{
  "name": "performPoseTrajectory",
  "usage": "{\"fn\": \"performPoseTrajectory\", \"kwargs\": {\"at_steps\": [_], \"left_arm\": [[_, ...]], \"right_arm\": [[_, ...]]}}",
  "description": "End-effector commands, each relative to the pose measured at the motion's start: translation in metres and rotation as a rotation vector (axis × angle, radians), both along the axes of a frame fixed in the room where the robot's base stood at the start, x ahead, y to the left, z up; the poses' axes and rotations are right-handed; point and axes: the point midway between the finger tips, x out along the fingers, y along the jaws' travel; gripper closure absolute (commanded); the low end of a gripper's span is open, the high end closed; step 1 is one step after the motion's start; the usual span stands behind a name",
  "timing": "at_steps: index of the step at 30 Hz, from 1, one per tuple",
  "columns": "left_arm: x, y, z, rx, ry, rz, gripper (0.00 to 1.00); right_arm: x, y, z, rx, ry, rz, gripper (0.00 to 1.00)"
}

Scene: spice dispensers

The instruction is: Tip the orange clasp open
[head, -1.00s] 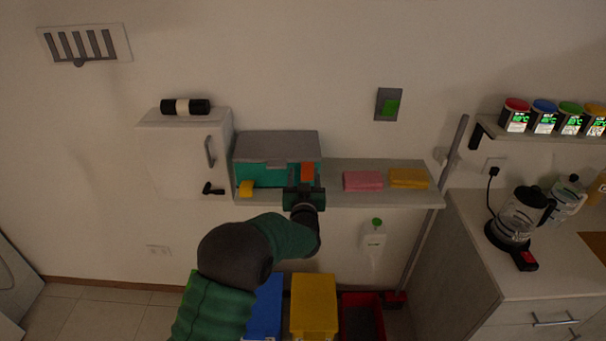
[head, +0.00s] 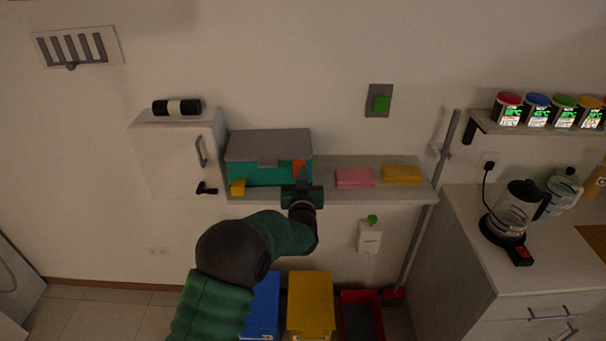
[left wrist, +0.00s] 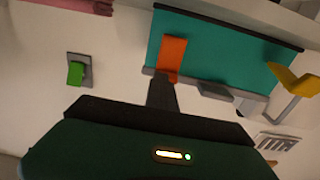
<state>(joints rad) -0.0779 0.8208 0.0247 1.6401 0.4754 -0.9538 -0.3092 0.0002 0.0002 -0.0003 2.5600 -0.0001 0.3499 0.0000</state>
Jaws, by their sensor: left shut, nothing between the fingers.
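The teal box (head: 262,174) with a grey lid (head: 268,146) sits on the wall shelf. Its orange clasp (head: 299,166) is at the right of the front; in the left wrist view the orange clasp (left wrist: 172,58) lies against the teal side and overlaps the grey rim. The yellow clasp (head: 238,187) sticks out from the box at the left; it also shows in the left wrist view (left wrist: 295,80). My left gripper (head: 302,174) is shut and empty, its tips right at the orange clasp's end; I cannot tell if they touch. My right gripper is out of view.
A pink sponge (head: 355,177) and a yellow sponge (head: 402,174) lie on the shelf (head: 385,194) to the right. A white cabinet (head: 172,160) hangs at the left. A green wall switch (head: 381,103) is above. Coloured bins stand below.

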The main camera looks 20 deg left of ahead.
Motion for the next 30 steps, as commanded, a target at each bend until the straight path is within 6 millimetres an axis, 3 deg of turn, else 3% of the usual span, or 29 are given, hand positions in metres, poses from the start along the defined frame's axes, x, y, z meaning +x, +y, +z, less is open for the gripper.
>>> {"fn": "performPoseTrajectory", "kwargs": {"at_steps": [25, 26, 30], "left_arm": [[-0.0003, -0.0015, 0.0009, -0.001, -0.001, -0.003, 1.0], [-0.0004, -0.0015, 0.0009, -0.001, -0.001, -0.003, 0.99], [-0.0005, -0.0014, 0.001, -0.001, -0.001, -0.003, 0.81]], "right_arm": [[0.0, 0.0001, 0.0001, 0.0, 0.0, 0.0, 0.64], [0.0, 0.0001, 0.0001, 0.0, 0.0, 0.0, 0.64], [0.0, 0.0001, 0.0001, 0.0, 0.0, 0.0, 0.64]]}}
